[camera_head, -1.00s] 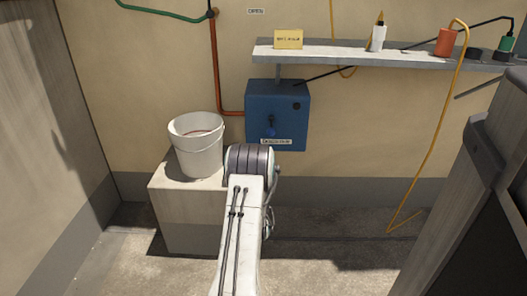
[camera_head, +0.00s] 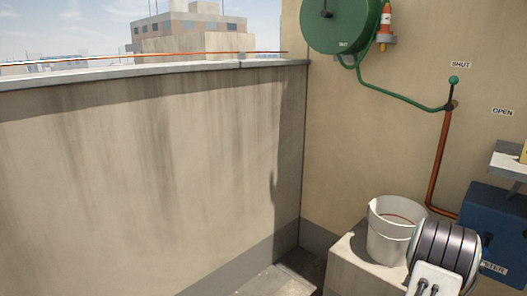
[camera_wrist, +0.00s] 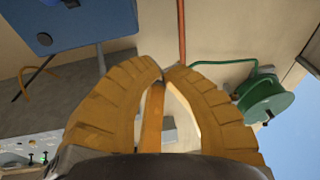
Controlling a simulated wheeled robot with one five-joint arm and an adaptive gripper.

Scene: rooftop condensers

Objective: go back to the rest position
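My gripper (camera_wrist: 163,76) shows in the wrist view with its two ribbed yellow fingers curving together. Their tips meet or nearly meet, with nothing clearly held at them. An orange strip shows in the gap between the fingers; I cannot tell what it is. In the head view my arm is at the lower right, in front of the blue box (camera_head: 492,215) and beside the white bucket (camera_head: 388,245). The gripper itself is hidden in that view.
The bucket stands on a concrete block (camera_head: 350,262). A green hose reel (camera_head: 342,22), also in the wrist view (camera_wrist: 266,98), hangs on the wall. A copper pipe (camera_head: 440,150) has a green-knobbed lever (camera_head: 453,88) at the "SHUT" label. A parapet (camera_head: 160,165) lies left.

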